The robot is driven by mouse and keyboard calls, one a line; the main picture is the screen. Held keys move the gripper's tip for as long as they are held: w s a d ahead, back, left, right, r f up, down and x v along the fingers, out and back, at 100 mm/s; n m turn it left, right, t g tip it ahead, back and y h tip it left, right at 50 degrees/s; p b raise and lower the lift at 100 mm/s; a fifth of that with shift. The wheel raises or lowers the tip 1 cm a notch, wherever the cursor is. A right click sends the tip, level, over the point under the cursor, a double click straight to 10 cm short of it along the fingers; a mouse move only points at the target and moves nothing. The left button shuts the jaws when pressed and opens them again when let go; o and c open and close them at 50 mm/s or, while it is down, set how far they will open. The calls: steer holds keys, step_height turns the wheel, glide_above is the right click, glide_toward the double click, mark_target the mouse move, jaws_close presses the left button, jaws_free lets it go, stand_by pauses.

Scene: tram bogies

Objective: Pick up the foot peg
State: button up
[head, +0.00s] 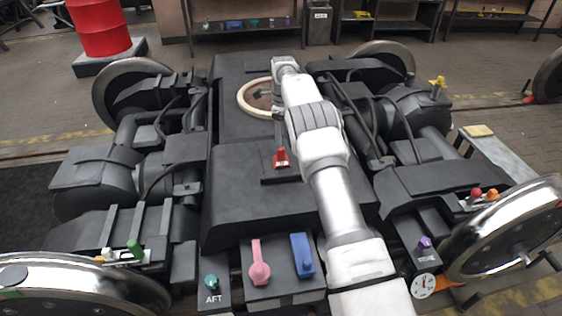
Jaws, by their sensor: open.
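I cannot tell for sure which piece is the foot peg. Small candidates in the head view are a red upright piece (281,157) on the dark centre deck, a green peg (134,248) at the lower left, a teal knob (211,281) on the plate marked AFT and a purple knob (424,242) at the lower right. A pink handle-like piece (259,262) and a blue block (302,254) lie at the front. My gripper (272,93) is open at the far end of my arm, by the cream ring (243,104). My arm hides much of it.
Shiny wheels (520,225) flank the dark bogie frame. Red and orange knobs (484,194) sit at the right, a yellow piece (438,84) behind them. A red drum (100,27) stands at the back left. Shelves with small items (235,26) line the back.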

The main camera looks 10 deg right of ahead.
mark_target(281, 150)
steer(key=shift+w+a+f+b, duration=0.15)
steer(key=shift+f+b, duration=0.25)
steer(key=shift+f, duration=1.4)
steer(key=shift+w+a+f+b, duration=0.15)
steer(key=shift+f+b, duration=0.25)
steer(key=shift+f, duration=1.35)
steer(key=shift+s, duration=0.1)
steer(key=shift+c, duration=0.2)
jaws_close()
